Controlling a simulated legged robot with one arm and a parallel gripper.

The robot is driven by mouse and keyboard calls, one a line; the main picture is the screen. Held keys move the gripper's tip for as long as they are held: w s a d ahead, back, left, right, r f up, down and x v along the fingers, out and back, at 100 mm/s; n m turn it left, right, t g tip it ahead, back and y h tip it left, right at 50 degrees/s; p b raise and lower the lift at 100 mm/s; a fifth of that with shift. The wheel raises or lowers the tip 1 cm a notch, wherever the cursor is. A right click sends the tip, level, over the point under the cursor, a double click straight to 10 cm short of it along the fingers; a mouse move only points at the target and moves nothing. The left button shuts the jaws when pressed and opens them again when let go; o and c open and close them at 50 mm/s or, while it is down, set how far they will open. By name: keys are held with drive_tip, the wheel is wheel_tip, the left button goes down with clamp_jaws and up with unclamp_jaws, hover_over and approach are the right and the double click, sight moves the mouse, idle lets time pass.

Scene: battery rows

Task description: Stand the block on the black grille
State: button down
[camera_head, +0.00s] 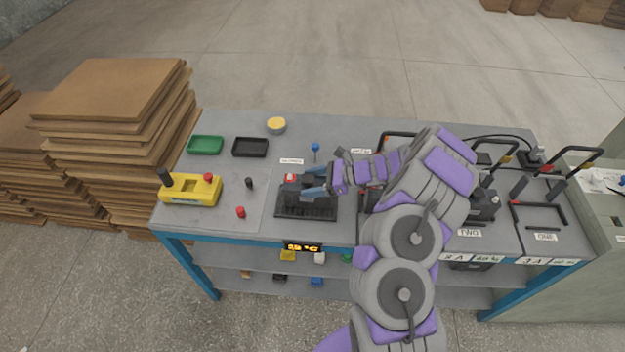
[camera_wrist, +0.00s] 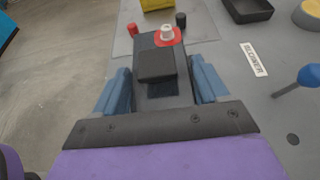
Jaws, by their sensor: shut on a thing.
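The block (camera_head: 291,187) is dark grey, with a red ring and a pale cap on its top. My gripper (camera_head: 308,187) is shut on it, with blue fingers on either side. In the wrist view the block (camera_wrist: 157,65) stands roughly upright between the two fingers of my gripper (camera_wrist: 162,88). The black grille (camera_head: 305,212) lies on the bench top, and the block is over its back left part. I cannot tell whether the block's underside touches the grille. The block and my gripper hide part of the grille.
A yellow control box (camera_head: 190,189) stands at the left, near a small red cylinder (camera_head: 240,212) and a small black one (camera_head: 249,183). Green (camera_head: 205,145) and black (camera_head: 250,147) trays lie behind. A blue-knobbed lever (camera_head: 315,148) stands behind my gripper. Handled stations fill the right.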

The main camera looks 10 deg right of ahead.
drive_tip(key=shift+a+r, duration=0.15)
drive_tip(key=shift+a, duration=0.05)
unclamp_jaws()
drive_tip(key=shift+a, duration=0.15)
drive_tip(key=shift+d, duration=0.2)
drive_tip(key=p+v, duration=0.2)
drive_tip(key=v, duration=0.5)
drive_tip(key=shift+s+d, duration=0.15)
